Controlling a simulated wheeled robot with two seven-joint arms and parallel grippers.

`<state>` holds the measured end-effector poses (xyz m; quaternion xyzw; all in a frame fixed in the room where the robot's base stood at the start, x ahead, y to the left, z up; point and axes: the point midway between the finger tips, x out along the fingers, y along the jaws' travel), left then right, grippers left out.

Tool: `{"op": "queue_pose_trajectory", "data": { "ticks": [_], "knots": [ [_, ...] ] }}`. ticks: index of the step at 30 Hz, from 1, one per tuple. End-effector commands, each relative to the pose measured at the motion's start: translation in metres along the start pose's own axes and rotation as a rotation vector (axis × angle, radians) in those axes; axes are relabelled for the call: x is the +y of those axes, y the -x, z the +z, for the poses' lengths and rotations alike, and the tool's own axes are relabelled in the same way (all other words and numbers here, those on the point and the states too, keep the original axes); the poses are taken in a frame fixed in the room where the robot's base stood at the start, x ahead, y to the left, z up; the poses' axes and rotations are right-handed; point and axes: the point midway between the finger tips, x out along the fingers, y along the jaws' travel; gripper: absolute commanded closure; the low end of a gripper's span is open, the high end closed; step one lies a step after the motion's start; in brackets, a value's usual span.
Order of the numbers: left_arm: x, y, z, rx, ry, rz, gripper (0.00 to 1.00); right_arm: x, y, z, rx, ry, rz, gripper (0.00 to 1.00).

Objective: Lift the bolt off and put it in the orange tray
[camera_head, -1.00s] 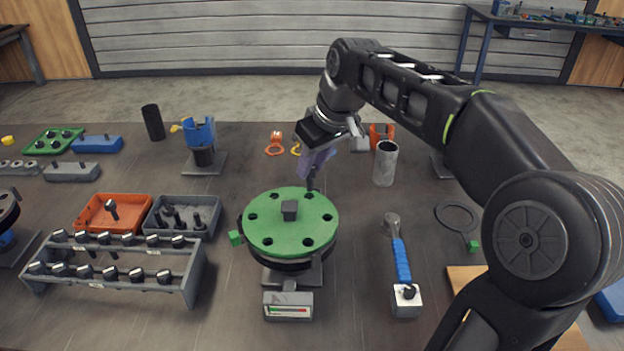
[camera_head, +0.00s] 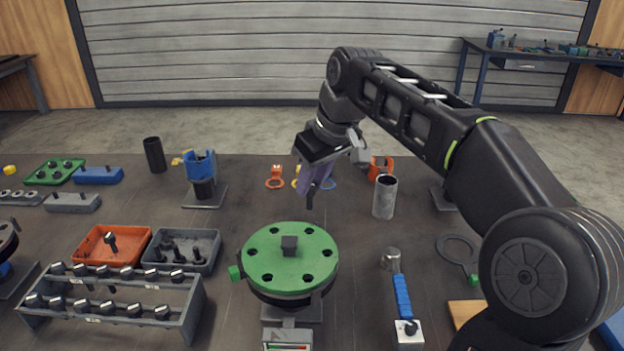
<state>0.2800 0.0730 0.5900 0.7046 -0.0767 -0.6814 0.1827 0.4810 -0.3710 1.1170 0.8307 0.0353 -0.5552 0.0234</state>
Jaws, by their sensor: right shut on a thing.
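The green flange disc (camera_head: 290,262) with a ring of dark holes and a square block at its centre sits on a stand near the middle of the table. My right gripper (camera_head: 315,178) is behind the disc's far edge in the picture, pointing down. It is shut on a dark bolt (camera_head: 310,200), whose lower end shows below the fingers, apart from the disc. The fingers hide the bolt's upper part. The orange tray (camera_head: 82,250) is at the left with one bolt standing or leaning in it. My left gripper is not in view.
A grey tray (camera_head: 214,250) with several dark pieces stands right of the orange tray. A bolt rack (camera_head: 190,312) stands in front of both. A blue cup-shaped part (camera_head: 200,165) and a black cylinder (camera_head: 154,155) stand behind. A blue-handled tool (camera_head: 402,296) lies right.

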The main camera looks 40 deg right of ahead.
Motion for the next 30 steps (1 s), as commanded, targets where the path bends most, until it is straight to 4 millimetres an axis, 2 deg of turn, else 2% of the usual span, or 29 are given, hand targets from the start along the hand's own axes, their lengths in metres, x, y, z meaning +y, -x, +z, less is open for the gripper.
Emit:
{"op": "queue_pose_trajectory", "data": {
  "ticks": [21,30],
  "knots": [
    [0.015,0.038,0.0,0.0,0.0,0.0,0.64,0.0,0.042,-0.017,0.001,0.001,0.0,1.0],
    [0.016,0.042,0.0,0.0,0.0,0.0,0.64,0.0,0.046,-0.019,0.0,0.0,0.0,1.0]
  ]
}}
